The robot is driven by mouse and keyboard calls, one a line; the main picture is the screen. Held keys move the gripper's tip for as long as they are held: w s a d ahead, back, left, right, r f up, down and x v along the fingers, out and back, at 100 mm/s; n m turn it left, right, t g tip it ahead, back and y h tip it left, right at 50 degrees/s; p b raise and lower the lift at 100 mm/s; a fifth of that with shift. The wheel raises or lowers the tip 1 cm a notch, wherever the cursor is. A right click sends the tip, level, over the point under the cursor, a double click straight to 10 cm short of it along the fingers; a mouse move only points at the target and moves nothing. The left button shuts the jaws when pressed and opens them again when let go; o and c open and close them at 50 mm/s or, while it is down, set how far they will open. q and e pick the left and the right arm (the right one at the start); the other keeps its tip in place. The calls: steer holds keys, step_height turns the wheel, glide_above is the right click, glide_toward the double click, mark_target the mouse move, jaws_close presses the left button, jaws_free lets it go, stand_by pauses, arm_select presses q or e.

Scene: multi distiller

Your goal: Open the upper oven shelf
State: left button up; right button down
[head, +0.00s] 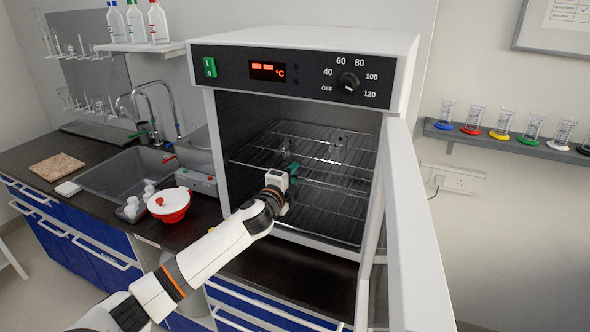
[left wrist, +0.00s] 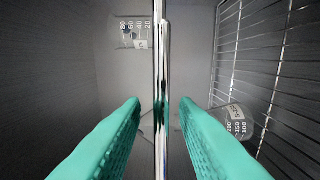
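The white oven (head: 300,38) stands on the counter with its door (head: 408,225) swung open to the right. Inside are an upper wire shelf (head: 325,150) and a lower wire shelf (head: 325,212). My left gripper (head: 291,170) is at the front edge of the upper shelf. In the left wrist view, its two green fingers (left wrist: 160,112) are apart, one on each side of a shiny shelf rod (left wrist: 161,60). Small gaps show between the fingers and the rod, so it does not look clamped. My right gripper is not in view.
Marked glassware (left wrist: 236,120) is inside the oven, with another piece (left wrist: 131,34) farther off. A red-and-white pot (head: 169,205) and a sink (head: 120,172) are left of the oven. A wall rack (head: 510,143) with several cylinders is at right.

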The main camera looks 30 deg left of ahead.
arm_select(q)
steer(key=shift+w, duration=0.95)
jaws_close()
steer(key=shift+s+f, duration=0.1)
steer(key=shift+s, duration=0.05)
